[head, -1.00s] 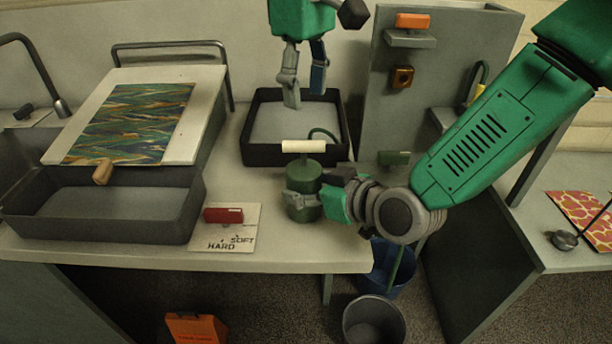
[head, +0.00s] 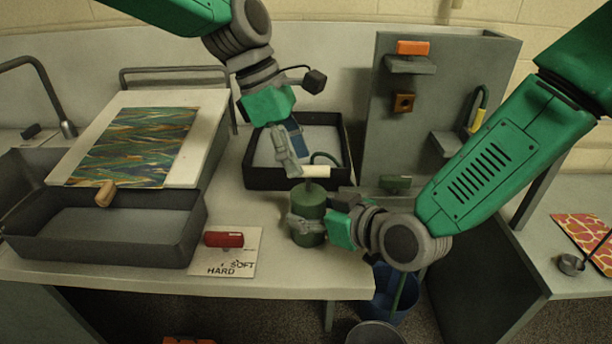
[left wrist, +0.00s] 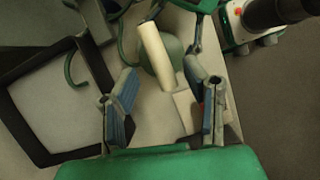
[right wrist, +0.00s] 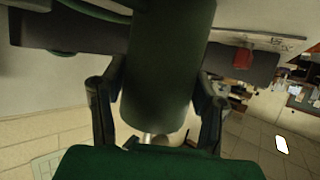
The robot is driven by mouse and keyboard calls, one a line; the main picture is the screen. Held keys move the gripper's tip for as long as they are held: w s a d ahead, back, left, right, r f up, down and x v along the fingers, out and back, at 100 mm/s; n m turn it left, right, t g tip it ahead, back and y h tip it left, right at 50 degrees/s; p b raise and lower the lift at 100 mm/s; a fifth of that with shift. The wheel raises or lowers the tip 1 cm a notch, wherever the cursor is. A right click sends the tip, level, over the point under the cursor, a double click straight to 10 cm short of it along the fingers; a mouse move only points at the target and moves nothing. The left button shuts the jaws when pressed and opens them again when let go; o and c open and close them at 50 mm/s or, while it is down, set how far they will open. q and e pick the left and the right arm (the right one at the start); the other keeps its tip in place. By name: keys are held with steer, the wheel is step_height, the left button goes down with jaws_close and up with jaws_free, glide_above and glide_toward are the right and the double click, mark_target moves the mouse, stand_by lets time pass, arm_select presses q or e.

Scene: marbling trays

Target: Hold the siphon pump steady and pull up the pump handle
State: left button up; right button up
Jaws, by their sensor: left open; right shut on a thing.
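The siphon pump is a green cylinder (head: 308,204) standing upright near the table's front edge. Its cream handle (head: 316,171) sits across the top. My right gripper (head: 306,226) is shut around the pump body; the green body also fills the middle of the right wrist view (right wrist: 168,70) between the fingers. My left gripper (head: 292,168) is open just above and behind the handle. In the left wrist view the handle (left wrist: 156,55) lies ahead of and between the spread left fingers, apart from them. A green hose curves behind the pump.
A dark tray (head: 250,178) stands behind the pump. A grey panel (head: 440,85) with small shelves rises at the right. A larger dark tray (head: 110,242) and a card with a red block (head: 223,239) lie left. A blue bucket (head: 385,300) is below the table edge.

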mark_target(307, 173)
arm_select(q)
steer(key=x, duration=0.4)
steer(key=shift+d+r, duration=0.1)
steer(key=shift+d, duration=0.2)
steer(key=shift+f, duration=0.3)
steer(key=shift+a, duration=0.2)
steer(key=shift+c, duration=0.3)
